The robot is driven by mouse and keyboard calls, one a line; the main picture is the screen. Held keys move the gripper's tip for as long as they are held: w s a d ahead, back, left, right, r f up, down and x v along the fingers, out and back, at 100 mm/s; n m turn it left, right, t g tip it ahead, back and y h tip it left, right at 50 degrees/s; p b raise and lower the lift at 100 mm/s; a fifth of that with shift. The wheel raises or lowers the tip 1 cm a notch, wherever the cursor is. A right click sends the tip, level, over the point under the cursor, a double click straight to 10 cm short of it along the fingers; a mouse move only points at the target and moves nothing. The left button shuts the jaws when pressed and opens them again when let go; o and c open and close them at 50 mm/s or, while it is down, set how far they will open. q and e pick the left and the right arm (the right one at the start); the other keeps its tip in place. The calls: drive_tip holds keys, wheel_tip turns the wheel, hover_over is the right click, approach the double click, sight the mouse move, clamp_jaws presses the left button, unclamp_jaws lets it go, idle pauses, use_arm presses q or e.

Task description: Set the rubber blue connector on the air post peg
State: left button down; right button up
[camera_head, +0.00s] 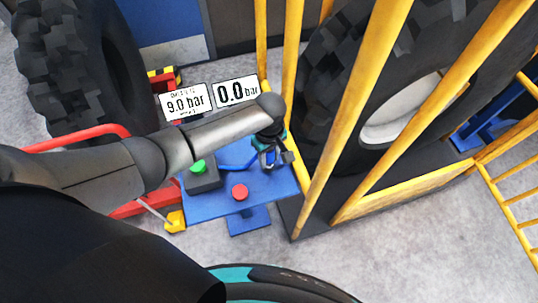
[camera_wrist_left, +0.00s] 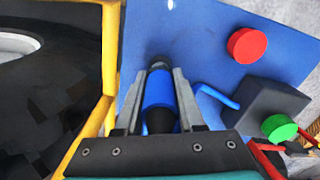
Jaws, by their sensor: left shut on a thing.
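My left gripper (camera_head: 272,155) is over the right part of a small blue table (camera_head: 262,200). In the left wrist view the gripper (camera_wrist_left: 161,85) is shut on the blue connector (camera_wrist_left: 158,92), a blue sleeve with black ends. The connector's far end points at the blue tabletop (camera_wrist_left: 195,35). I cannot make out the air post peg separately; it may be hidden by the connector, and I cannot tell whether they touch. A blue hose (camera_wrist_left: 215,94) shows beside the right finger. My right gripper is not in view.
A red button (camera_head: 240,192) and a dark box with a green button (camera_head: 198,167) are on the table. Yellow cage bars (camera_head: 340,115) around a large tyre stand close to the right. Signs read 9.0 bar (camera_head: 184,102) and 0.0 bar (camera_head: 236,92).

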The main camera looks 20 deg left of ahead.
use_arm(q)
drive_tip(key=shift+f, duration=0.6)
drive_tip(key=shift+c, duration=2.2)
unclamp_jaws()
drive_tip(key=shift+r, duration=0.1)
wheel_tip(320, 180, up, 15)
drive_tip(key=shift+r+p, duration=0.1)
drive_tip(key=shift+p, duration=0.55)
